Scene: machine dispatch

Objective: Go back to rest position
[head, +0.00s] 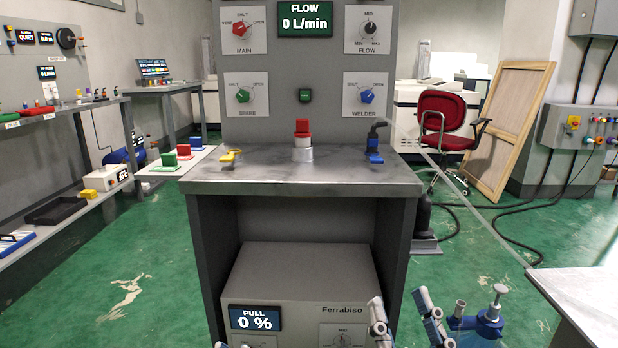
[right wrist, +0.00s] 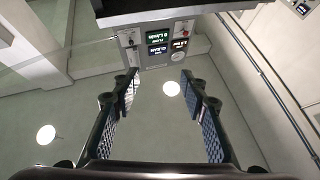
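My right gripper (head: 399,299) is low in the head view, in front of the lower right of the workbench (head: 300,178). In the right wrist view its two fingers stand wide apart with nothing between them (right wrist: 157,88). Only a small tip of what looks like my left gripper (head: 220,345) shows at the bottom edge of the head view; the rest is out of frame, so its opening cannot be seen.
A red piece (head: 302,128) on a grey base, a yellow piece (head: 230,156) and a blue piece (head: 374,147) are on the bench. Shelves line the left. Green floor is open between.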

